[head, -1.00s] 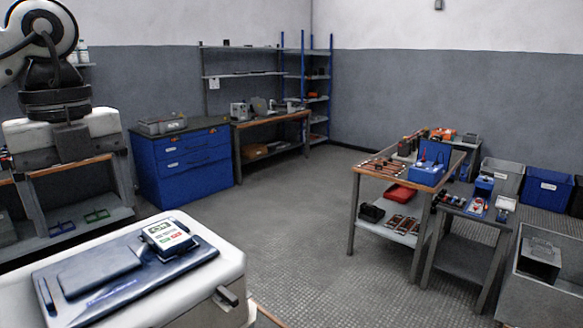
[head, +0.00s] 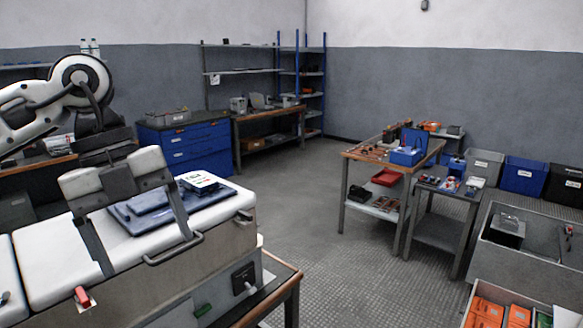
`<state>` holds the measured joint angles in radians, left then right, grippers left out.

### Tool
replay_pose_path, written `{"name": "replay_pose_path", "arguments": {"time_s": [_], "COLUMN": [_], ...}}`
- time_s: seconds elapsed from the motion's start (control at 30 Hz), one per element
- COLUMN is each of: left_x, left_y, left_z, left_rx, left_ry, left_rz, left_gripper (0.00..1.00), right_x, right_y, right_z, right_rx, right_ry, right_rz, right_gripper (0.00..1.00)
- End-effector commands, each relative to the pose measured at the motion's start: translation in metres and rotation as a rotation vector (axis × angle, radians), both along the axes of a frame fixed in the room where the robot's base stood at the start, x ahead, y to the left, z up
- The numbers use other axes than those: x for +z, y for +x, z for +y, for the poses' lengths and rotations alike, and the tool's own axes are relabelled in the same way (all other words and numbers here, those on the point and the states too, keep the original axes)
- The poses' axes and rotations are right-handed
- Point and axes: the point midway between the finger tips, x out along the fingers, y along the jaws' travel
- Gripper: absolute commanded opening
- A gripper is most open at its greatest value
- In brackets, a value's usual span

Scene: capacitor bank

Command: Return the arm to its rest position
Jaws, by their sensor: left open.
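My left arm comes in from the left. Its gripper (head: 147,252) points down with two dark fingers spread wide and nothing between them. It hangs in front of a long white-topped cabinet (head: 48,262), and the fingers overlap the cabinet's top and front in the picture. I cannot tell whether they touch it. My right gripper is not in view.
A blue case (head: 150,203) and a meter (head: 203,182) lie on the cabinet top, behind the gripper. A workbench (head: 352,155) with tools stands to the right. Grey bins and orange boxes (head: 487,310) are at the lower right. The middle floor is clear.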

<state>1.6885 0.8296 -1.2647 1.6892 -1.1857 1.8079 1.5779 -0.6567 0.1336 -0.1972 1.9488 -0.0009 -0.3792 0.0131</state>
Motion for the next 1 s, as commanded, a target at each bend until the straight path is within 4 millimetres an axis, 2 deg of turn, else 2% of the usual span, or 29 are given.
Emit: {"name": "replay_pose_path", "arguments": {"time_s": [0.1,0.17,0.3,0.43,0.5,0.57,0.67,0.77,0.87,0.97,1.0], "left_x": [-0.021,-0.03,-0.048,-0.05,-0.045,-0.041,-0.042,-0.059,-0.1,-0.162,-0.19], "left_y": [-0.007,-0.013,-0.032,-0.05,-0.052,-0.049,-0.033,-0.008,0.014,0.024,0.022], "left_z": [-0.038,-0.059,-0.117,-0.173,-0.194,-0.204,-0.208,-0.197,-0.173,-0.14,-0.127], "left_rx": [-0.105,-0.156,-0.261,-0.268,-0.206,-0.116,0.11,0.414,0.777,1.162,1.303], "left_ry": [-0.156,-0.253,-0.564,-0.974,-1.194,-1.368,-1.612,-1.773,-1.828,-1.763,-1.708], "left_rz": [0.044,0.066,0.126,0.172,0.178,0.174,0.144,0.096,0.04,-0.011,-0.027], "left_gripper": [0.81,0.81,0.81,0.81,0.81,0.81,0.81,0.81,0.81,0.81,0.81], "right_x": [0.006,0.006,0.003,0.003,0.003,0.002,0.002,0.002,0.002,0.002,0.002], "right_y": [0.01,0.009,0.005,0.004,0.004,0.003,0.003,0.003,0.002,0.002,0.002], "right_z": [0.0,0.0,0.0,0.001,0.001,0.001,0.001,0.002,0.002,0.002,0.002], "right_rx": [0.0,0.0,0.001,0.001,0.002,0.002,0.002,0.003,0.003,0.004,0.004], "right_ry": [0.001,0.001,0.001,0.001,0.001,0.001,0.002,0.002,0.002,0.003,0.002], "right_rz": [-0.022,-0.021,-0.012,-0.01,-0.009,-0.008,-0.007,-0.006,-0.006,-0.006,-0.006], "right_gripper": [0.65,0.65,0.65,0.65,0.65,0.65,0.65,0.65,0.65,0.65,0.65]}}
